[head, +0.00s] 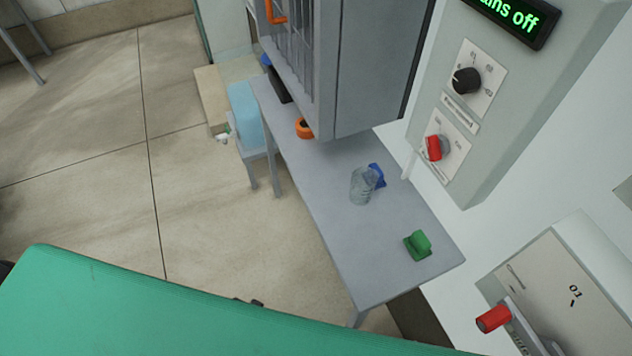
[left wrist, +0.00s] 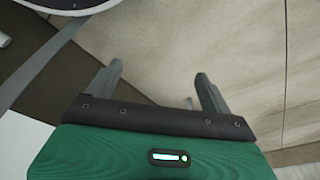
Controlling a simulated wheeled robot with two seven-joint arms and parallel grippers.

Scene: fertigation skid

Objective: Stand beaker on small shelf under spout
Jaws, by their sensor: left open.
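A clear beaker (head: 362,186) stands on the grey bench (head: 375,240) in the head view, right beside a blue object that partly shows behind it. The small shelf and the spout cannot be made out clearly in these frames. My left gripper (left wrist: 160,80) shows in the left wrist view with its two grey fingers apart and nothing between them, above the tiled floor. It is away from the beaker. My right gripper is in neither view.
A green object (head: 418,245) and an orange roll (head: 304,128) lie on the bench. A grey cabinet (head: 368,70) overhangs its back. A control box (head: 470,110) with a black knob and red switch is on the wall. Open floor (head: 220,220) lies left.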

